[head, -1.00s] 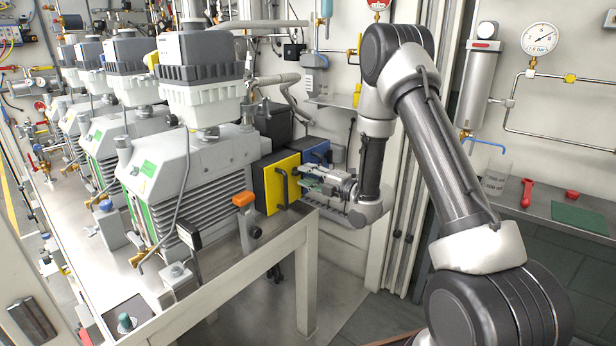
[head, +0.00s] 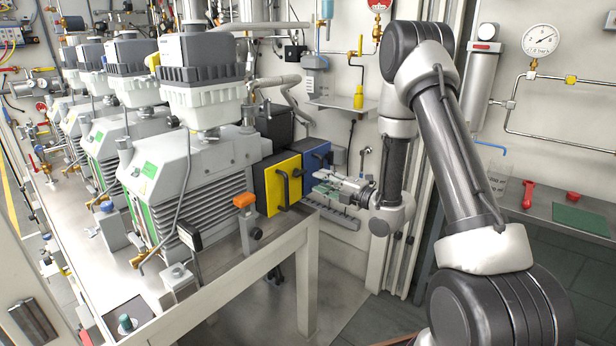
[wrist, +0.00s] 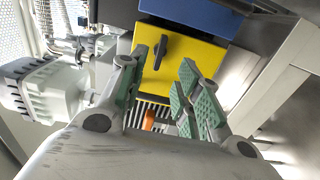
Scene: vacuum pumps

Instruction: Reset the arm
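My gripper (head: 327,190) is at the end of my arm, right of the yellow panel and past the end of the pump bench in the head view. In the wrist view my gripper (wrist: 163,92) shows two green-padded fingers standing apart with nothing between them. The yellow panel (wrist: 188,68) with its black handle lies beyond the fingers there, apart from them. In the head view the yellow panel (head: 274,188) faces my gripper, with a blue panel (head: 317,158) behind it.
Several grey and white vacuum pumps (head: 175,170) stand in a row on the white bench (head: 225,290). An orange-topped part (head: 243,200) sits near the bench edge. A shelf with a red tool (head: 528,194) and a green mat (head: 580,220) is at the right. Floor is clear beside the bench.

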